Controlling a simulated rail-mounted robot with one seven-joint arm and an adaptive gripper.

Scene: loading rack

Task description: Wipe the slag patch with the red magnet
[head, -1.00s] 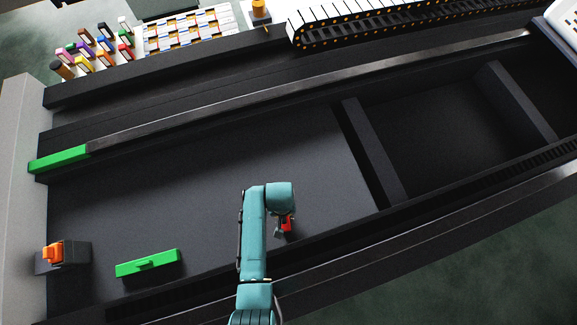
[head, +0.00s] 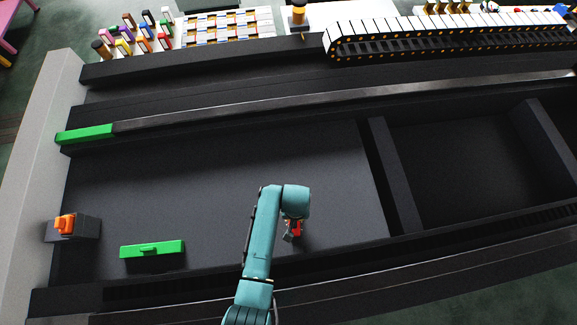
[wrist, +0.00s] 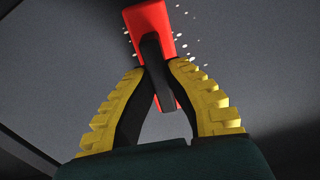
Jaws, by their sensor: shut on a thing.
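The red magnet (wrist: 147,18) is a red block with a black handle (wrist: 156,75). In the wrist view my gripper (wrist: 158,67), with yellow ridged fingers, is shut on that handle. Small white specks of the slag patch (wrist: 197,65) lie on the dark surface on both sides of the magnet, mostly to its right. The magnet covers whatever lies beneath it. In the head view my gripper (head: 293,234) and a bit of red magnet (head: 299,226) show low over the dark bed. I cannot tell if the magnet touches the surface.
A green bar with a handle (head: 152,249) lies on the bed to the left. An orange object (head: 65,224) sits on a dark block at the left end. A raised divider (head: 394,180) stands to the right. The bed between green bar and far rail is clear.

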